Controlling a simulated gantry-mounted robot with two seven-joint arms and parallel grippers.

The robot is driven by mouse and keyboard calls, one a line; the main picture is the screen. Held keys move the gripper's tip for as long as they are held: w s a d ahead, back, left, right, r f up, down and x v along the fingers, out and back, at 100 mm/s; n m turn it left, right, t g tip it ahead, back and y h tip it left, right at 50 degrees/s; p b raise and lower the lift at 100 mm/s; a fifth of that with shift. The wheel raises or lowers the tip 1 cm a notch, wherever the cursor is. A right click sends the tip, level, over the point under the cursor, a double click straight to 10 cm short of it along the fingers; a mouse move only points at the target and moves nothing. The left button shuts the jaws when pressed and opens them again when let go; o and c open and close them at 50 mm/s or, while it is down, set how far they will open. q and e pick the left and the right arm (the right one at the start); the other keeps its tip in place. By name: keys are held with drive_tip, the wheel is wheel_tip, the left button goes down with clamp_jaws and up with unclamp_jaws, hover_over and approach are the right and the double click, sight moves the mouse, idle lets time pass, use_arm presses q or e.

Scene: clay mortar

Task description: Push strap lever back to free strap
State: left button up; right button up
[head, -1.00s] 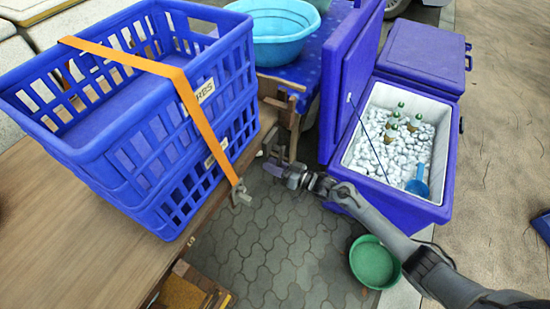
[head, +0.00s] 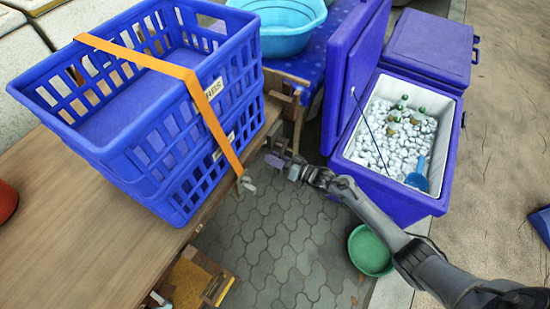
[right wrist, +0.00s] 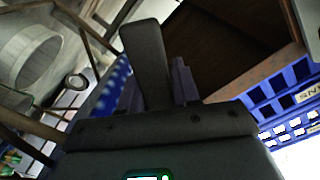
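An orange strap (head: 170,68) runs over two stacked blue crates (head: 135,150) and down their near right side. Its lower end meets a small grey metal buckle with a lever (head: 246,184) at the table's right edge. The lever's exact angle is too small to tell. My right gripper (head: 276,161) is over the paving, a little right of and above the lever in the head view, apart from it. In the right wrist view a dark finger-like part (right wrist: 148,62) stands in the middle. The finger gap is unclear. The lever is not recognisable there. My left gripper is out of view.
The wooden table (head: 50,205) carries the crates. A blue cooler (head: 395,195) of ice and bottles stands right, with a green basin (head: 369,250) below it. A wooden frame (head: 290,100) stands close behind my right gripper. Paving (head: 285,240) is open in front.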

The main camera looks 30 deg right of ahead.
drive_tip(key=shift+o, duration=1.4)
drive_tip(key=p+v, duration=0.3)
drive_tip(key=v, duration=0.7)
drive_tip(key=shift+s+d+p, duration=0.2)
drive_tip(key=shift+s+p, duration=0.15)
